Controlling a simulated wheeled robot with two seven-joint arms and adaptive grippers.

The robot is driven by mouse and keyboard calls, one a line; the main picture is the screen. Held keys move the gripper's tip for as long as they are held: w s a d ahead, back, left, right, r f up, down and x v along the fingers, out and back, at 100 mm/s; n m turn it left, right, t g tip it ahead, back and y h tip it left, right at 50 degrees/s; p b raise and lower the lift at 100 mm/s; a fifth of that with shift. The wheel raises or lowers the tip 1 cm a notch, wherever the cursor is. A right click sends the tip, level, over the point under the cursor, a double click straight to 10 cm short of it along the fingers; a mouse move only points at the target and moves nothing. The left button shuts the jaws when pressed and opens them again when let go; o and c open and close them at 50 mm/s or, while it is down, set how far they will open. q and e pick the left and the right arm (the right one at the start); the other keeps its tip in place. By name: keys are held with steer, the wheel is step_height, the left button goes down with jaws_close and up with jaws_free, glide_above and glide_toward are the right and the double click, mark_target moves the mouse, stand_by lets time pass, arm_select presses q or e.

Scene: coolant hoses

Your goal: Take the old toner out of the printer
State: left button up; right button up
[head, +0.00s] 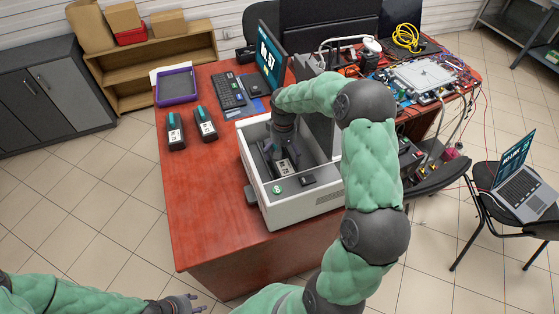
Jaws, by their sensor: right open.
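The printer (288,213) is a light grey open-topped box on the red-brown desk. A dark toner (287,168) with a pale label lies inside it. My right arm reaches over the printer from the right, and its open right gripper (275,152) points down into the box at the toner. The fingertips are largely hidden, so I cannot tell whether they touch it. Two other dark toners with teal tops, a left one (175,131) and a right one (206,123), stand on the desk left of the printer. My left gripper (194,299) is low at the bottom edge, away from the desk.
A purple-rimmed tray (176,101) sits at the desk's back left. A keyboard (229,90) and a monitor (269,57) stand behind the printer. Electronics with loose cables (420,75) fill the right side. The desk's front left (200,200) is clear. A laptop (520,185) rests on a chair.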

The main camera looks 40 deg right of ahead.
steer(key=shift+f, duration=0.9)
steer(key=shift+r, duration=0.1)
steer(key=c, duration=1.4)
